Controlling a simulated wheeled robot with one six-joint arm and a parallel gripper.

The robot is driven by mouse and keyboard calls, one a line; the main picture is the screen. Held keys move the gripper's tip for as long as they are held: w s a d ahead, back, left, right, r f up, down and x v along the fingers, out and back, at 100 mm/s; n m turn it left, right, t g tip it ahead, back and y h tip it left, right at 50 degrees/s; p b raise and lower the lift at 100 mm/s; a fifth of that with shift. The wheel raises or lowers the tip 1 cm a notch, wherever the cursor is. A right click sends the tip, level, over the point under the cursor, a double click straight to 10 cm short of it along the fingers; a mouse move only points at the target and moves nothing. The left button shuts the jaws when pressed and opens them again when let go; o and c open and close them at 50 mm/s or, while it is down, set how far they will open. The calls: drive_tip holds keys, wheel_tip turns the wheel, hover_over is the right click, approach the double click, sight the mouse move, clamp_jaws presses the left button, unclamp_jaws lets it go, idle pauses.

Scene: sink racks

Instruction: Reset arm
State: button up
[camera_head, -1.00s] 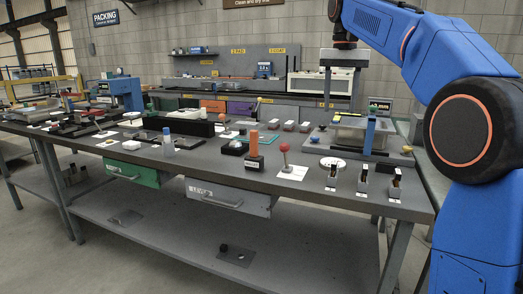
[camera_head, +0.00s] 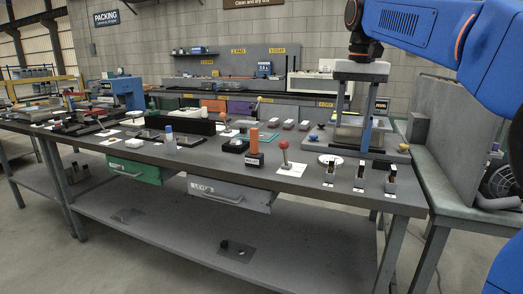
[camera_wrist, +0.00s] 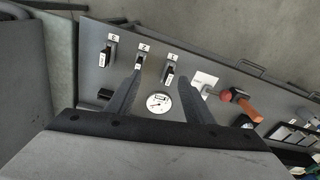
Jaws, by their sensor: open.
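My gripper (camera_head: 358,108) is open and empty. It hangs with its fingers down, above the right end of the dark workbench (camera_head: 292,184). In the head view it overlaps the clear-box fixture (camera_head: 348,137); I cannot tell the gap. In the wrist view the two dark fingers (camera_wrist: 162,77) stand apart with nothing held between them. Below them show a white round dial (camera_wrist: 158,104) and three small stands with dark-topped pieces, one of them (camera_wrist: 109,52) to the left of the fingers.
A red ball-topped stick (camera_head: 285,147) and an orange cylinder on a dark block (camera_head: 254,145) stand near the bench's front. A grey drawer (camera_head: 226,195) and a green drawer (camera_head: 133,170) hang below. Another table with a grey panel (camera_head: 452,130) stands at right.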

drive_tip(key=s+d+f+n+t, duration=0.1)
drive_tip(key=s+d+f+t, duration=0.1)
drive_tip(key=s+f, duration=1.3)
drive_tip(key=s+d+f+n+t, duration=0.1)
drive_tip(key=s+d+f, duration=0.1)
drive_tip(key=s+f, duration=1.3)
wheel_tip(320, 180, down, 2)
drive_tip(key=shift+s+d+f+t, duration=0.15)
drive_tip(key=shift+d+t, duration=0.1)
drive_tip(key=shift+t, duration=0.15)
